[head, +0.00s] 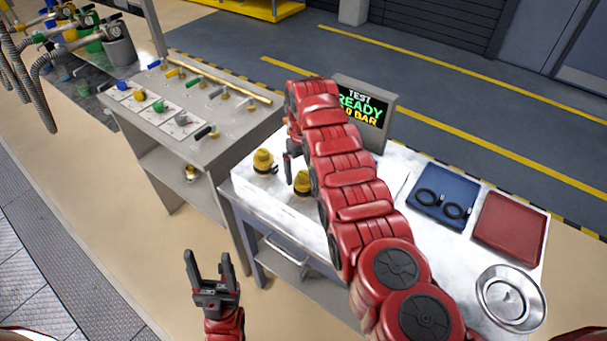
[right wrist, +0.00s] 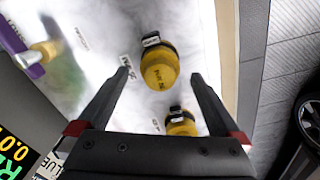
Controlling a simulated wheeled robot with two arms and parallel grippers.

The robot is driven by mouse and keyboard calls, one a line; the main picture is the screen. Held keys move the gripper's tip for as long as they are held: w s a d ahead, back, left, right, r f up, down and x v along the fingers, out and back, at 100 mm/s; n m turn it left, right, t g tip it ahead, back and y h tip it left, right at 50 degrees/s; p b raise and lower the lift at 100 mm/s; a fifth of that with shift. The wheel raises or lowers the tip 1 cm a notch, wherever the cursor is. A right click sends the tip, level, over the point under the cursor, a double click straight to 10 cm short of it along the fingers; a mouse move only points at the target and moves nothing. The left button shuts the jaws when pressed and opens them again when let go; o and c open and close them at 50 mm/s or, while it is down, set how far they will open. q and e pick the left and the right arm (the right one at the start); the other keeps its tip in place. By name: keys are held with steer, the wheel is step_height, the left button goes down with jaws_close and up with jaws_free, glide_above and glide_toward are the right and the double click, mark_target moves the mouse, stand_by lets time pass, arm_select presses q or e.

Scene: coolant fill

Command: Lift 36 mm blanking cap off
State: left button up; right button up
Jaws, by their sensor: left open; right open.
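Two yellow caps with dark bands, one at the left (head: 263,160) and one nearer the arm (head: 302,183), stand on the white bench top in the head view. In the right wrist view, one yellow cap (right wrist: 159,70) sits between the open fingertips and apart from both. A second yellow cap (right wrist: 181,122) is partly hidden by the gripper body. Lettering on the caps is too blurred to read surely. My right gripper (right wrist: 162,80) is open and empty above the bench. My left gripper (head: 207,262) is open and empty, low in front of the bench.
A display (head: 364,112) reading READY stands behind my right arm. A blue tray (head: 443,178) with black rings, a red tray (head: 508,230) and a metal dish (head: 511,298) are at the right. A grey stand (head: 232,128) with coloured valves is at the left.

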steer(key=shift+f, duration=0.8)
steer(key=shift+c, duration=0.3)
steer(key=c, duration=1.3)
steer(key=shift+r, duration=0.15)
